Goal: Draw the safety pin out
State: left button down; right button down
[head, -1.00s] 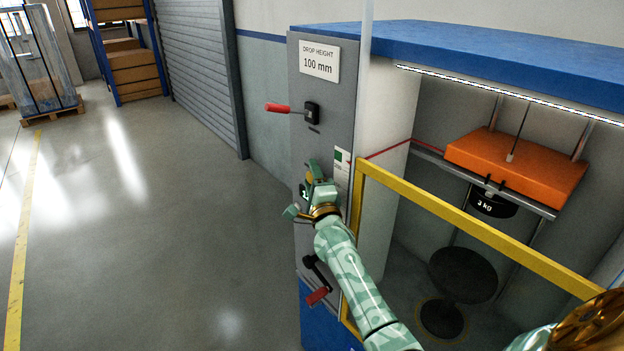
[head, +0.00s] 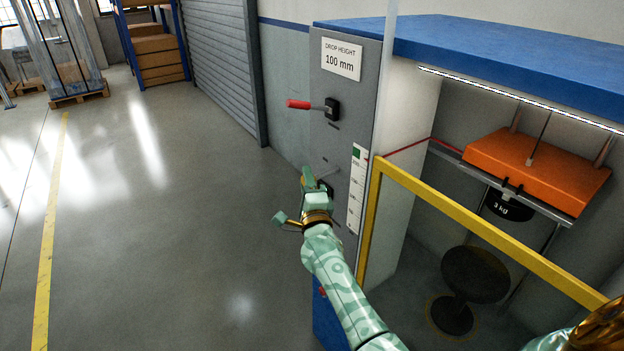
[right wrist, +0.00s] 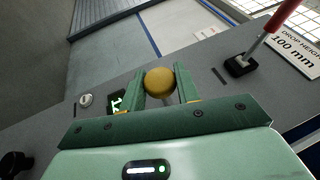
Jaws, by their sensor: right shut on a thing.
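The safety pin shows as a round yellow knob (right wrist: 160,82) in the right wrist view, between the two green fingers. My right gripper (right wrist: 161,90) is shut on this knob. A short pale bit of shaft shows beside the knob; I cannot tell whether its tip is still in the panel. In the head view my right gripper (head: 308,182) is in front and to the left of the grey panel (head: 345,110), below the red-handled lever. The knob is hidden there by the gripper.
The red-handled lever (head: 300,104) juts left from the panel, under the drop height sign (head: 341,59).

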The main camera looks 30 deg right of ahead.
jog(key=c, duration=1.4)
grip_release()
jog(key=shift+a+f, duration=0.15)
jog(key=shift+a, duration=0.05)
jog(key=o, duration=0.4)
jog(key=shift+c, duration=0.2)
jog(key=shift+a, duration=0.1)
jog(key=shift+s, duration=0.2)
jog(key=p+v, duration=0.4)
jog(key=v, duration=1.2)
